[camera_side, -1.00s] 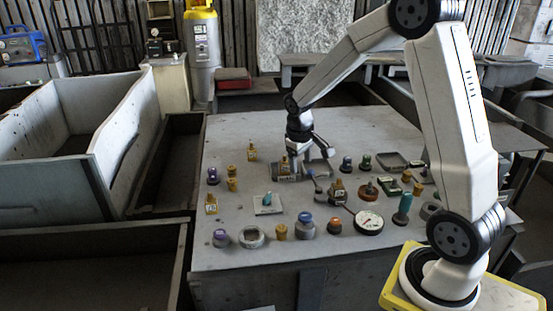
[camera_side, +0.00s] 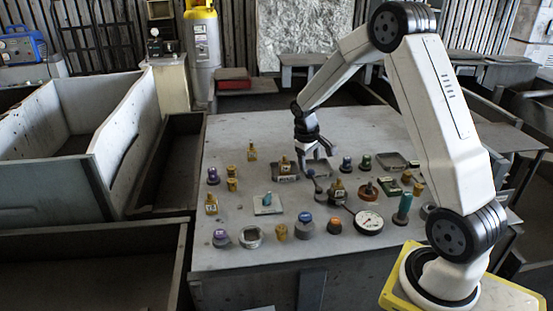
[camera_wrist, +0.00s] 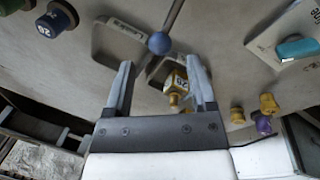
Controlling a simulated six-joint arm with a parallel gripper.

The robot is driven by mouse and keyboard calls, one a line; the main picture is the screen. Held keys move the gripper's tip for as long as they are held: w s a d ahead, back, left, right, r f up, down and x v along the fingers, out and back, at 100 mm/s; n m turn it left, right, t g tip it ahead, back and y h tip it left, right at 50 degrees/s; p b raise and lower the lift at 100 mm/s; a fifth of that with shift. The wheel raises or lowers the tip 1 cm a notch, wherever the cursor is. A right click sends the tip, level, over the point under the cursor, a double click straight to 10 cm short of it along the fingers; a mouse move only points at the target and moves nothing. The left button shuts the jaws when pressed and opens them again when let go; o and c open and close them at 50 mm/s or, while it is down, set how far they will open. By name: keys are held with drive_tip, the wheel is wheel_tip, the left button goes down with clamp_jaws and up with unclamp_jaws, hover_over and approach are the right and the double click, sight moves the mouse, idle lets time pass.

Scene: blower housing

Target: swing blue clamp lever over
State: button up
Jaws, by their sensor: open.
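The clamp lever is a thin grey rod with a blue ball knob (camera_wrist: 159,43) at its end. The knob lies just beyond my fingertips in the wrist view, roughly centred between them. In the side view the small lever knob (camera_side: 310,173) shows just below my gripper (camera_side: 317,155). My gripper also shows in the wrist view (camera_wrist: 160,66), with its two fingers wide apart and nothing held. The fingers do not appear to touch the knob. The lever's pivot is outside the wrist view.
A yellow labelled part (camera_wrist: 176,85) shows between the fingers in the wrist view, by shallow grey trays (camera_wrist: 118,44). A gauge (camera_side: 368,222) and several knobs crowd the bench front.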

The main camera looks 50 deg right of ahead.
sight(311, 170)
drive_tip(key=shift+d+f, duration=0.2)
drive_tip(key=shift+f, duration=0.85)
drive_tip(key=shift+d+f, duration=0.2)
drive_tip(key=shift+f, duration=0.85)
clamp_jaws()
drive_tip(key=shift+s, duration=0.1)
